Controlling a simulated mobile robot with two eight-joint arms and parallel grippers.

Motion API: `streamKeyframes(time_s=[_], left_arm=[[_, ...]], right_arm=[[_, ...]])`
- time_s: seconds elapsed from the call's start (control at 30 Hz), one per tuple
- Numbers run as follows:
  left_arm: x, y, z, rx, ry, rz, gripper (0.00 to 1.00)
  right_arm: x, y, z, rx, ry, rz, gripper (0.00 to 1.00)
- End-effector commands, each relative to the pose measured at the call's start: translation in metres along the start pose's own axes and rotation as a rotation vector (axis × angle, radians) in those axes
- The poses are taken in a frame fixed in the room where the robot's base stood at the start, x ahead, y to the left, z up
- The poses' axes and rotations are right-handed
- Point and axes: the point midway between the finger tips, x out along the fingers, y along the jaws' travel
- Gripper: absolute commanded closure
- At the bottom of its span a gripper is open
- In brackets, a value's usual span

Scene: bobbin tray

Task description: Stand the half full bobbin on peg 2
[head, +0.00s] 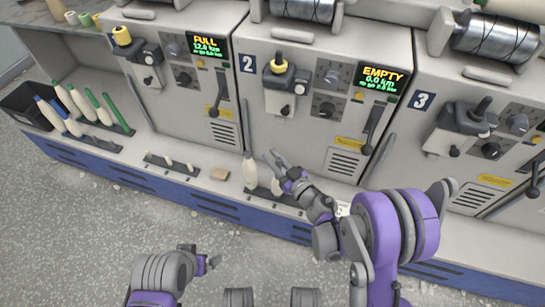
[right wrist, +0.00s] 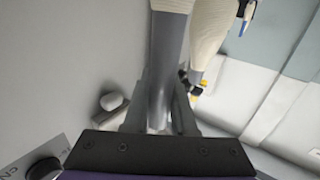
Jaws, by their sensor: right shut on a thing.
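My right gripper (head: 269,158) is shut on the bare grey tube of a cream bobbin (head: 250,173), in front of the machine marked 2. In the right wrist view the tube (right wrist: 168,62) runs between the two fingers (right wrist: 160,112), with cream yarn (right wrist: 173,5) beyond. A second cream bobbin (right wrist: 207,28) stands close beside it. I cannot tell whether the held bobbin's foot touches the dark rail (head: 283,199) below. No peg number is readable there. My left gripper (head: 212,262) is at the lower left, away from the shelf; its jaws are unclear.
Green and white bobbins (head: 100,107) stand farther left by a black bin (head: 27,108). Machine fronts with levers (head: 375,128) rise behind the shelf.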

Motion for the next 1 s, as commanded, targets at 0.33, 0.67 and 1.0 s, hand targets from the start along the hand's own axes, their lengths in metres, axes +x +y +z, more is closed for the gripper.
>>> streamKeyframes(time_s=[0.33,0.67,1.0], left_arm=[[0.004,0.000,0.001,0.000,0.000,0.000,0.00],[0.004,0.000,0.001,0.000,0.000,0.000,0.00],[0.006,0.000,0.001,0.000,0.001,0.000,0.00]], right_arm=[[0.000,0.000,0.008,0.000,0.000,0.000,1.00],[0.000,0.000,0.009,0.000,0.000,0.000,0.63],[-0.015,0.001,0.009,0.000,0.000,0.001,0.63]])
